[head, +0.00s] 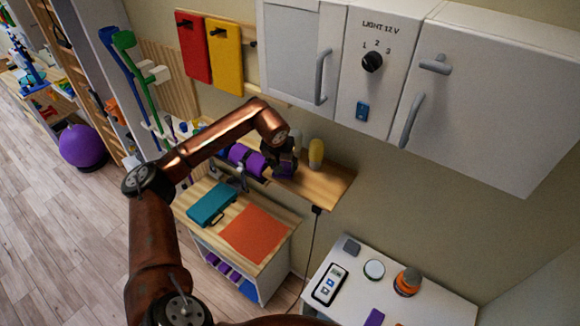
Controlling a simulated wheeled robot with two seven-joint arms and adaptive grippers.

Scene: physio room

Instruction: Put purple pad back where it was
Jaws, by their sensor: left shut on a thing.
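My left gripper (283,160) is at the wooden wall shelf (325,188), its arm reaching in from the left. It is shut on a small dark purple piece (286,172), which looks like the purple pad. The fingers hide much of it, and I cannot tell whether it touches the shelf. Another purple flat thing (375,318) lies on the white table (435,305) at the bottom, cut by the frame edge. My right gripper is not in view.
A purple roller (246,159) lies left of the gripper, and a yellow bottle (316,154) stands just right of it. White wall cabinets (470,90) hang above. Below is a wooden-topped unit with a teal case (211,204) and an orange mat (258,233). The shelf's right end is bare.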

